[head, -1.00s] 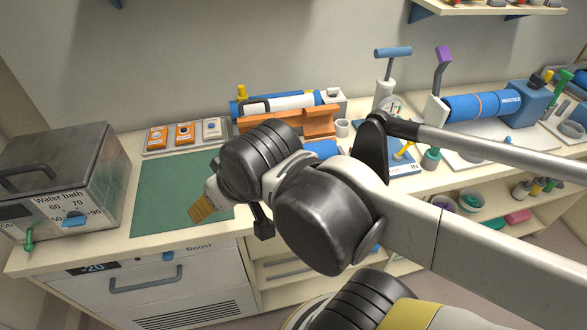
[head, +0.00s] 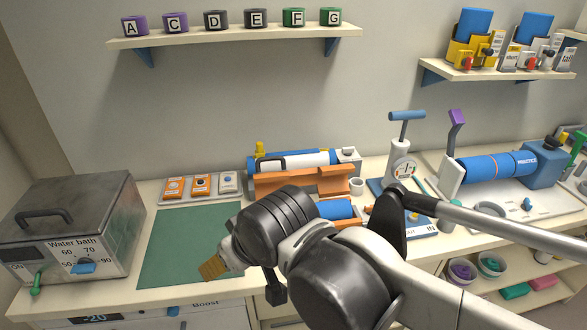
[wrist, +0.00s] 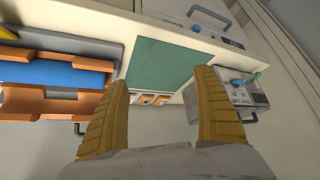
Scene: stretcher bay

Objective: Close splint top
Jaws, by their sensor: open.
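The splint is an orange trough-like shell with a blue cylinder (head: 335,209) in it, on the bench right of the green mat. An orange upper piece (head: 300,182), apparently its top, stands raised behind the blue cylinder. My arm hides part of the lower shell. In the wrist view the orange shell (wrist: 60,106) with its blue inside lies at the left, outside my fingers. My gripper (wrist: 160,105) is open and empty, its two tan fingers wide apart. In the head view my gripper (head: 213,268) is over the front of the green mat, left of the splint.
The green mat (head: 185,235) is clear. A water bath (head: 75,225) stands left. A tray with orange and grey cards (head: 201,185) lies behind the mat. A pump with gauge (head: 402,165) and a blue practice cylinder (head: 495,167) stand right. A shelf (head: 235,37) holds lettered rolls.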

